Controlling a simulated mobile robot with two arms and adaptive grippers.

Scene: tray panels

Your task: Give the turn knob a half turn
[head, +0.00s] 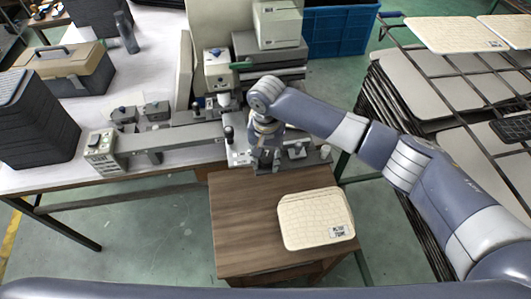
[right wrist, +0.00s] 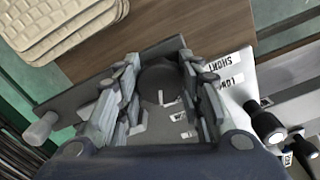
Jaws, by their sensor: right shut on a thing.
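The turn knob (right wrist: 160,78) is a dark round knob on a grey panel (right wrist: 75,101) with white labels, seen in the right wrist view. My right gripper (right wrist: 160,66) is around it, with one finger on each side, shut on it. In the head view my right gripper (head: 264,161) points down over the panel at the back edge of the wooden table, and it hides the knob there. The knob's exact angle is hard to read. My left gripper is not in view.
A black-topped lever (right wrist: 268,127) and a pale peg (right wrist: 40,130) flank the gripper. A long grey machine (head: 170,138) extends left. Metal racks (head: 440,65) stand right.

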